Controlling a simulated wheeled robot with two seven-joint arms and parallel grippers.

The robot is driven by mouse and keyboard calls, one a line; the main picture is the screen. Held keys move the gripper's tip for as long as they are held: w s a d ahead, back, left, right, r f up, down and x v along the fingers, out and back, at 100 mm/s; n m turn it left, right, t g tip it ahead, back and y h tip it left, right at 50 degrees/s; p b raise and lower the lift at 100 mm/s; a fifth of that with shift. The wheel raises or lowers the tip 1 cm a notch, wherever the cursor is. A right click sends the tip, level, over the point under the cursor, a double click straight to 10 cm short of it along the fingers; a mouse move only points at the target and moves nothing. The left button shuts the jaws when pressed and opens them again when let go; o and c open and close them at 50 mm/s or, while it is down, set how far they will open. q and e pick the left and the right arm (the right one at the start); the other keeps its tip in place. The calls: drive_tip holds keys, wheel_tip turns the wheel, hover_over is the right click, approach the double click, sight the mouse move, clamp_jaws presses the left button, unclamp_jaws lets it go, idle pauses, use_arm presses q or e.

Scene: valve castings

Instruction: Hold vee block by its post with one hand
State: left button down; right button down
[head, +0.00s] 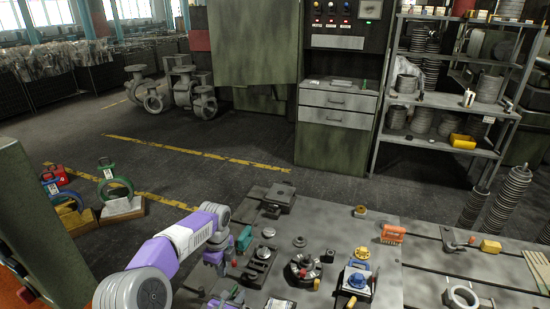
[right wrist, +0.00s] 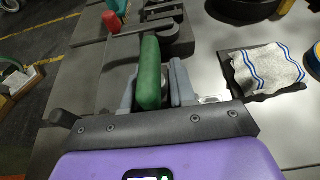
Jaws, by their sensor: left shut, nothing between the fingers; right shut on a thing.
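In the right wrist view, my right gripper (right wrist: 153,88) is shut on an upright green piece (right wrist: 149,72), which appears to be the vee block's post. Its pale grey fingers stand on either side of the green piece. The rest of the vee block is not clear behind the fingers and gripper body. In the head view, my left gripper (head: 222,262) is at the left end of the workbench, at the end of the purple arm. It is shut and empty, with its fingertips hard to make out.
Beside the held piece lies a striped cloth (right wrist: 269,68) on a dark mat, with a blue tape roll at the right edge. A red cylinder (right wrist: 111,21) and dark slotted steel parts (right wrist: 165,30) stand beyond. Fixtures, including a blue-and-white one (head: 356,280), crowd the bench (head: 385,290).

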drive_tip(key=c, duration=0.8)
unclamp_jaws()
